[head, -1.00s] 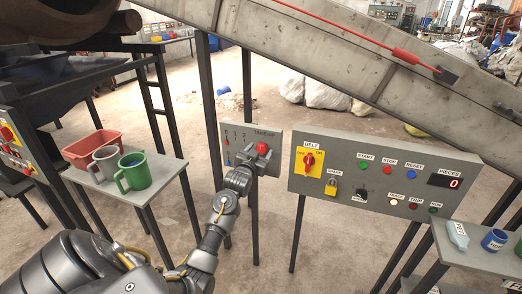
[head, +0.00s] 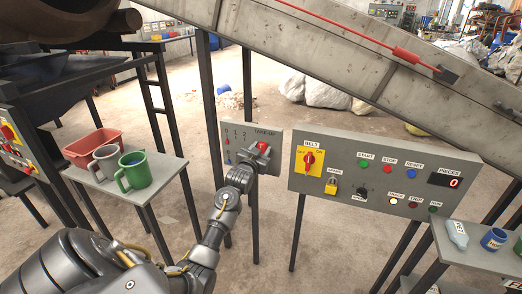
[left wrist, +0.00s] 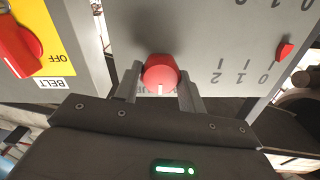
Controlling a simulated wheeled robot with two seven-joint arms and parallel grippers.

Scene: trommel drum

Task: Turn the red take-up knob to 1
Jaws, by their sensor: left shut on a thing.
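The red take-up knob (head: 263,146) sits on the grey take-up panel (head: 274,137). My left gripper (head: 260,155) reaches it from below and is shut on it. In the left wrist view the knob (left wrist: 160,70) is between the two fingers (left wrist: 160,84), with a white mark on its rim toward my gripper. A scale reading 0, 1, 2 is printed on the panel's left part. A small red pointer (head: 228,141) is by the 0; it also shows in the left wrist view (left wrist: 285,50). My right gripper is not in view.
The belt panel (head: 382,175), with a yellow-backed red switch (head: 309,160), stands close on the right. A small table (head: 160,187) on the left holds a green mug (head: 134,172), a grey mug and a red bin (head: 94,146). A conveyor frame (head: 345,55) slopes overhead.

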